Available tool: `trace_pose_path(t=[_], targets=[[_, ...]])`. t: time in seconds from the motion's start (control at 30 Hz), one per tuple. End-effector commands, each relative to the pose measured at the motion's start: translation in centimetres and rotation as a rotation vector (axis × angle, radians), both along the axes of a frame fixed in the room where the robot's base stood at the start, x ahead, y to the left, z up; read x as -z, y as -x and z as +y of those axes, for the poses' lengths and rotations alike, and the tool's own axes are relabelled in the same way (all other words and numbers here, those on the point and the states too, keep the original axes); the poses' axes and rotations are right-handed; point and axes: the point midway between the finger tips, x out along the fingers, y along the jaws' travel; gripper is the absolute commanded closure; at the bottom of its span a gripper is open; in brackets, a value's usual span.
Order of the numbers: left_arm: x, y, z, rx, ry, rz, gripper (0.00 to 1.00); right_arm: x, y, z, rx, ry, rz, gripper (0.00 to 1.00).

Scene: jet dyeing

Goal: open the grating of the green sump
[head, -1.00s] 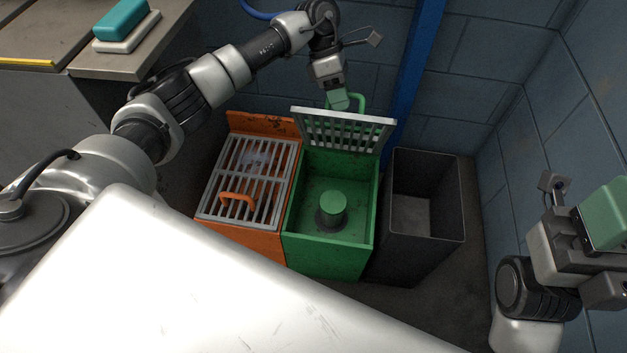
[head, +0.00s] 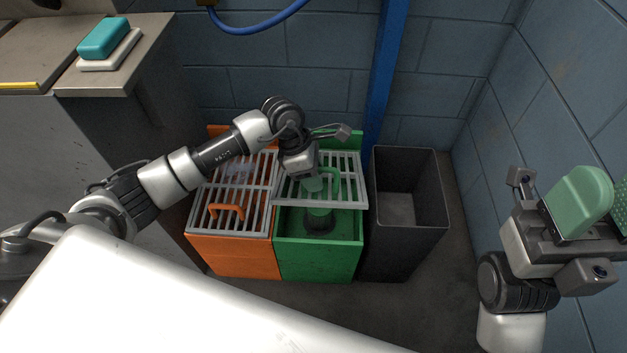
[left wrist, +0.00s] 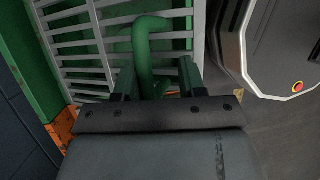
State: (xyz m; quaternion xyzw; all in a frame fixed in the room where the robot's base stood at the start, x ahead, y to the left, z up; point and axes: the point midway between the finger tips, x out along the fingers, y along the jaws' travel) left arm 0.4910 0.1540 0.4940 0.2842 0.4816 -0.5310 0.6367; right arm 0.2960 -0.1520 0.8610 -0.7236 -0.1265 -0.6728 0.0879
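The green sump (head: 318,261) stands between the orange sump and a dark bin. Its grey grating (head: 347,192) slopes low over the box, hinged at the back, with its front edge raised above the rim. My left gripper (head: 313,183) is over the grating at its green handle (head: 334,178). In the left wrist view the handle (left wrist: 146,45) runs between the two fingers (left wrist: 158,78), which stand apart with a gap visible on one side. Contact is unclear.
The orange sump (head: 240,258) with its closed grating and orange handle (head: 226,211) is directly left. The dark open bin (head: 407,238) stands at right. A blue post (head: 385,80) and block wall are behind. A bench with a teal block (head: 103,38) is at upper left.

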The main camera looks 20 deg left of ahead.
Motion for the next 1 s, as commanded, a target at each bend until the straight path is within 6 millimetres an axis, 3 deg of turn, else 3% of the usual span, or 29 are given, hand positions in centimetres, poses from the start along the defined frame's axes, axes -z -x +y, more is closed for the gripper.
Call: trace_pose_path(t=[0.5,1.0], targets=[[0.6,0.6,-0.1,0.000,-0.009,-0.040,0.60,0.3,0.0,0.0,0.000,0.000,0.000,0.57],[-2.5,0.2,1.3,0.000,-0.011,-0.041,0.60,-1.8,0.0,0.0,0.000,0.000,0.000,0.57]])
